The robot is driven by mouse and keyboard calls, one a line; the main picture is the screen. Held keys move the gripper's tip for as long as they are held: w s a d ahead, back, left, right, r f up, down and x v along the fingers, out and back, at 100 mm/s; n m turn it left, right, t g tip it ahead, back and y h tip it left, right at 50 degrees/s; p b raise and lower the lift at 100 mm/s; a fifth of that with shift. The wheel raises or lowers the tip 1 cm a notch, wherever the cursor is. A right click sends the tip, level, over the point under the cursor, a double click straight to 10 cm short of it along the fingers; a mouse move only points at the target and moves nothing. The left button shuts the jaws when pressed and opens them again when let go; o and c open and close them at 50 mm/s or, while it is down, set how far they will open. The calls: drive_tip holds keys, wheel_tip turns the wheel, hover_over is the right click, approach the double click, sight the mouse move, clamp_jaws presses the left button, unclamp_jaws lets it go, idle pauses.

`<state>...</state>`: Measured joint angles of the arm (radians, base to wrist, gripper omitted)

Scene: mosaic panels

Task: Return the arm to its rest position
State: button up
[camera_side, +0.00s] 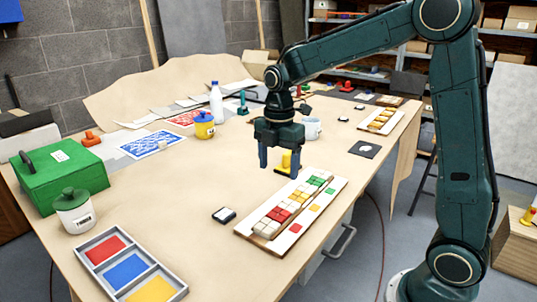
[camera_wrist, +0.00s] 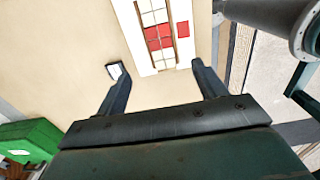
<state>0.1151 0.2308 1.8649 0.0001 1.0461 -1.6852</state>
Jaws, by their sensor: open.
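My gripper (camera_side: 279,163) is open and empty, fingers pointing down, above the middle of the table. A mosaic panel (camera_side: 305,218) with white, red and green tiles lies on the table below and to the right of the gripper. In the wrist view the panel (camera_wrist: 183,52) shows beyond the fingertips, apart from them. A yellow stamp-like object (camera_side: 287,158) shows between the fingers in the side view; it appears to stand behind them on the table.
A tray (camera_side: 133,277) with red, blue and yellow sections is at the front left. A green box (camera_side: 60,178) and a lidded jar (camera_side: 75,212) stand behind it. A small dark-edged pad (camera_side: 224,215) lies left of the panel. A white bottle (camera_side: 216,103) and mug (camera_side: 312,128) stand farther back.

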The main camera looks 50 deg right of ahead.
idle(0.4)
drive_tip(key=s+a+r+m+t, duration=0.2)
drive_tip(key=s+r+m, duration=0.1)
drive_tip(key=s+m, duration=0.6)
drive_tip(key=s+a+r+m+t, duration=0.2)
drive_tip(key=s+r+m+t, duration=0.1)
drive_tip(key=s+m, duration=0.6)
drive_tip(key=s, duration=0.3)
drive_tip(key=shift+s+a+r+t, duration=0.3)
drive_tip(key=shift+s, duration=0.05)
